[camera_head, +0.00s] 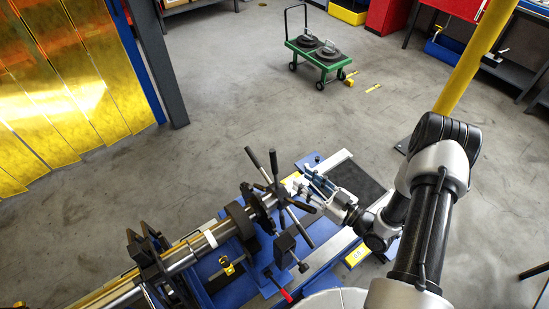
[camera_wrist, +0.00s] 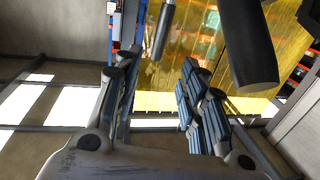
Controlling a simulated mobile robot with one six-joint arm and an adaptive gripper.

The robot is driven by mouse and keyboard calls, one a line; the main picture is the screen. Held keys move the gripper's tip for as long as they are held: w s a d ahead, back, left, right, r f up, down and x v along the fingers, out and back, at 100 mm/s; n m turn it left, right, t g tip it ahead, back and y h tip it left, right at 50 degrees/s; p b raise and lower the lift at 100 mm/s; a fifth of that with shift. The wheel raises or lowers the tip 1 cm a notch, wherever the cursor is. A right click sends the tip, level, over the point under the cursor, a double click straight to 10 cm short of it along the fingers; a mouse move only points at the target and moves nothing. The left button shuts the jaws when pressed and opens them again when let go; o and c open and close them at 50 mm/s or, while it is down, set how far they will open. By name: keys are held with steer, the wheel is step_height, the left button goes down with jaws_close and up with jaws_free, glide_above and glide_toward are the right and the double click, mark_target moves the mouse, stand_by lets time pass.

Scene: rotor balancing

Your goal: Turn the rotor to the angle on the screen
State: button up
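The rotor (camera_head: 208,243) is a long metal shaft lying across a blue stand at the lower left in the head view. Its near end carries a hub with several dark spokes, the handwheel (camera_head: 268,194). My gripper (camera_head: 303,181) is beside the spokes, at their right. In the wrist view my gripper (camera_wrist: 157,78) is open, with nothing seen clamped between its blue-padded fingers. One spoke (camera_wrist: 161,32) shows beyond the gap between the fingertips. A second, larger-looking spoke (camera_wrist: 248,45) is at the upper right. No screen or angle reading is visible.
The blue stand (camera_head: 235,285) has a red-handled lever (camera_head: 286,295) and a dark clamp block (camera_head: 286,247) near the spokes. A yellow post (camera_head: 470,68) stands behind my arm. A green cart (camera_head: 318,54) with dark discs is farther back. The grey floor between is mostly clear.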

mark_target(273, 158)
steer(key=b+x, duration=0.2)
steer(key=x, duration=1.1)
steer(key=shift+w+a, duration=0.25)
steer(key=shift+w, duration=0.05)
steer(key=shift+c, duration=0.2)
jaws_close()
